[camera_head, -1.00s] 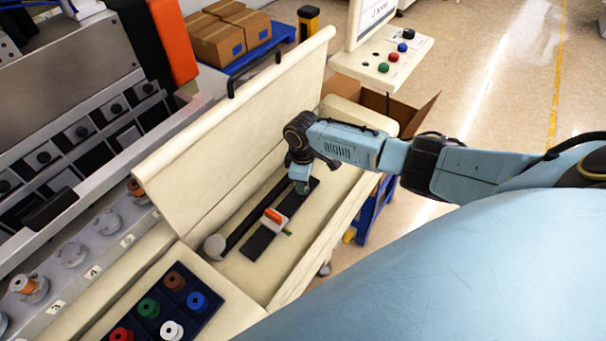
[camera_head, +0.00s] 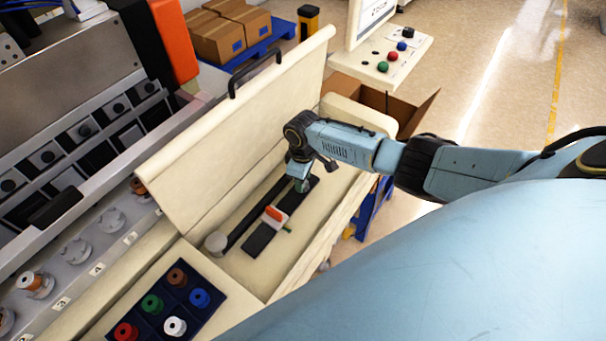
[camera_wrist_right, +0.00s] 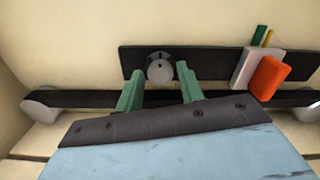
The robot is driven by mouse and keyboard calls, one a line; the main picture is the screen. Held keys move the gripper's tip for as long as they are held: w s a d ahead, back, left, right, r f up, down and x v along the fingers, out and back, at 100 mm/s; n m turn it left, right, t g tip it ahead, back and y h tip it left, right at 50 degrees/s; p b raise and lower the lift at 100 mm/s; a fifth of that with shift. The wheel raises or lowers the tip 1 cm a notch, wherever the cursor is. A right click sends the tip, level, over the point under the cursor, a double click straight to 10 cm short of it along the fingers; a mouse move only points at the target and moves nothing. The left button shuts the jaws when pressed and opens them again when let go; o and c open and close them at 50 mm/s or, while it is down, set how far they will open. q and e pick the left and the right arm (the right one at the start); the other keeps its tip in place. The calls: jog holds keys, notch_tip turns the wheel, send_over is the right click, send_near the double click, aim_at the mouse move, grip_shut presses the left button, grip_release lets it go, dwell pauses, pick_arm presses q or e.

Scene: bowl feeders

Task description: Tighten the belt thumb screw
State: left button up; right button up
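The grey, round belt thumb screw (camera_wrist_right: 160,66) sits on a black plate (camera_wrist_right: 215,62) in the right wrist view. The dark belt (camera_wrist_right: 75,99) runs beside the plate between pale rollers (camera_wrist_right: 42,104). My right gripper (camera_wrist_right: 160,72) has its two green fingers apart, one on each side of the screw; a small gap seems to show, but contact is hard to judge. In the head view, my right gripper (camera_head: 302,184) points down at the far end of the plate (camera_head: 262,236) and hides the screw. My left gripper is not in view.
A white block with an orange part (camera_head: 274,214) sits on the plate near the right gripper. The raised cream lid (camera_head: 235,135) with a black handle stands left of the arm. A tray of coloured spools (camera_head: 215,317) is at the front.

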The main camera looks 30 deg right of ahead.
notch_tip(320, 180, up, 13)
jog(key=shift+r+p, duration=0.2)
jog(key=shift+p, duration=0.2)
dwell(0.4)
